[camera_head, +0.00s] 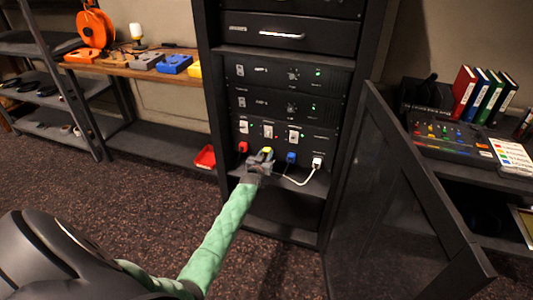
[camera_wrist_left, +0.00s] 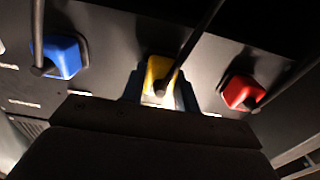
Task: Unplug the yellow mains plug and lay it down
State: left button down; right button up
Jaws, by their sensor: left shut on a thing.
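The yellow mains plug (camera_head: 267,151) is at the row of sockets low on the rack panel, between a red plug (camera_head: 242,147) and a blue plug (camera_head: 291,157). My left gripper (camera_head: 261,160) is shut on it and partly hides it. In the left wrist view the yellow plug (camera_wrist_left: 158,72) sits between the two fingers, with its dark cable running up across it. It appears to be against the panel; its pins are hidden. The blue plug (camera_wrist_left: 62,57) and red plug (camera_wrist_left: 241,92) stand clear of the fingers. My right gripper is not in view.
A white plug (camera_head: 317,161) with a white cable is right of the blue one. A rack shelf (camera_head: 307,182) lies below the sockets. The open rack door (camera_head: 385,200) stands at right. A red tray (camera_head: 205,157) is on the low shelf at left.

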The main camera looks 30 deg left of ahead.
aim_at(266, 155)
pick_arm(q)
jog(key=shift+p+v, duration=1.75)
jog(key=shift+v, duration=1.25)
